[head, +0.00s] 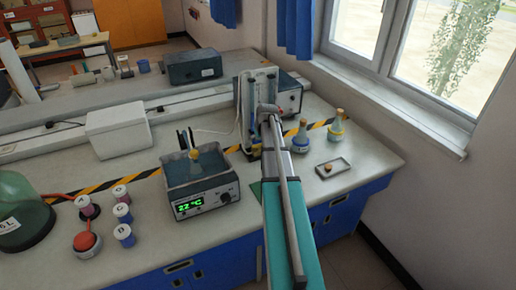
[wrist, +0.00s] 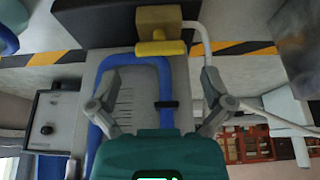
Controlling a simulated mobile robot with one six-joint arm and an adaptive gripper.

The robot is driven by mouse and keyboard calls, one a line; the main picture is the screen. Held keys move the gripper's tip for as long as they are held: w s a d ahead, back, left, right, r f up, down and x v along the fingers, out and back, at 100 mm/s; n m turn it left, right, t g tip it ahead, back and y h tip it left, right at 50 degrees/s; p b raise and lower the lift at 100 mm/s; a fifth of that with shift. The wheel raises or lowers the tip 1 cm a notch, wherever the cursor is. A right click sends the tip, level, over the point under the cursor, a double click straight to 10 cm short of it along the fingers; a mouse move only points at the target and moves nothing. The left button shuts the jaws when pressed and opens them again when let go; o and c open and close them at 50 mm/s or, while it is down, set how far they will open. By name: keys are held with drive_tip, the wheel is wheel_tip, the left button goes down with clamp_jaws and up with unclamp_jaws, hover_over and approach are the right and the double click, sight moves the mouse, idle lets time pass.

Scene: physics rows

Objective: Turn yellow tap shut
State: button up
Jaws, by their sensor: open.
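The yellow tap (wrist: 160,48) shows at the top of the wrist view as a bright yellow bar handle. It lies across the picture in front of a duller yellow block (wrist: 158,20). My gripper (wrist: 156,88) is open, its two grey fingers spread left and right below the handle and apart from it. A blue tube (wrist: 118,60) loops between the fingers and ends at the handle area. In the head view my gripper (head: 268,110) is at the clear upright apparatus (head: 246,95), and my arm hides most of the tap region.
A water bath (head: 197,170) reading 22 °C with a flask stands left of my arm. Two corked flasks (head: 335,128) and a small tray (head: 333,168) stand to the right. A white box (head: 117,130) is farther left. Black-and-yellow tape (wrist: 250,48) crosses the bench.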

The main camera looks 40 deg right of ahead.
sight(258, 145)
drive_tip(key=shift+b+x, duration=1.2)
drive_tip(key=shift+x, duration=0.4)
drive_tip(key=c, duration=1)
